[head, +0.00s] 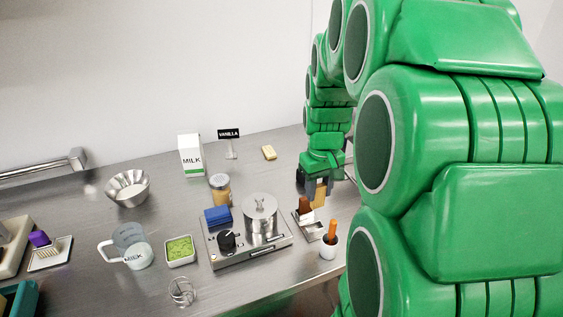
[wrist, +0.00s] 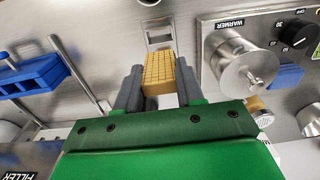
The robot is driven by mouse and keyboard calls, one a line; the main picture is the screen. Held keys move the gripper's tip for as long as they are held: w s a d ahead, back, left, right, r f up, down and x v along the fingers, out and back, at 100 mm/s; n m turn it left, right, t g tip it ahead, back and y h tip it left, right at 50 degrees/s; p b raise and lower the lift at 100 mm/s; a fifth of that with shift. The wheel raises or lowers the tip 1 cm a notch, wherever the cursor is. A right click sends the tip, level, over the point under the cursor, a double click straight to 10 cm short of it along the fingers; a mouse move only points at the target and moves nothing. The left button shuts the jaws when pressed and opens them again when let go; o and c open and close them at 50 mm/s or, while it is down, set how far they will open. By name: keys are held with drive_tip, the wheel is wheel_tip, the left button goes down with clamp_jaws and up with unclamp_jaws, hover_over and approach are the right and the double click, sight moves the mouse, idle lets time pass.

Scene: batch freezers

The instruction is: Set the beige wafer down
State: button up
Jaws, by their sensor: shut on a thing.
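The beige wafer (wrist: 158,72) is a small block with a grid pattern. My gripper (wrist: 160,84) is shut on it, one finger on each side, in the wrist view. In the head view my gripper (head: 317,186) hangs over the right part of the counter, and the wafer (head: 320,195) shows below its fingers. I cannot tell the exact gap between the wafer and the counter. A brown piece (head: 304,204) stands just left of the wafer in the head view, above a small metal holder (head: 312,230).
A warmer (head: 235,257) with a lidded pot (head: 260,214) stands left of the gripper. A white cup (head: 329,250) with an orange-handled tool is in front. A pale yellow block (head: 268,152) lies behind. Bare counter lies around the yellow block.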

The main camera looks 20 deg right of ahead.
drive_tip(key=w+a+f, duration=0.2)
drive_tip(key=w+a, duration=0.1)
drive_tip(key=w, duration=0.5)
drive_tip(key=w+a+f, duration=0.3)
drive_tip(key=w, duration=0.6)
drive_tip(key=w+a+f, duration=0.2)
drive_tip(key=w+a, duration=0.1)
drive_tip(key=w, duration=0.5)
drive_tip(key=shift+w+f, duration=0.2)
drive_tip(key=shift+w, duration=0.2)
drive_tip(key=shift+r, duration=0.1)
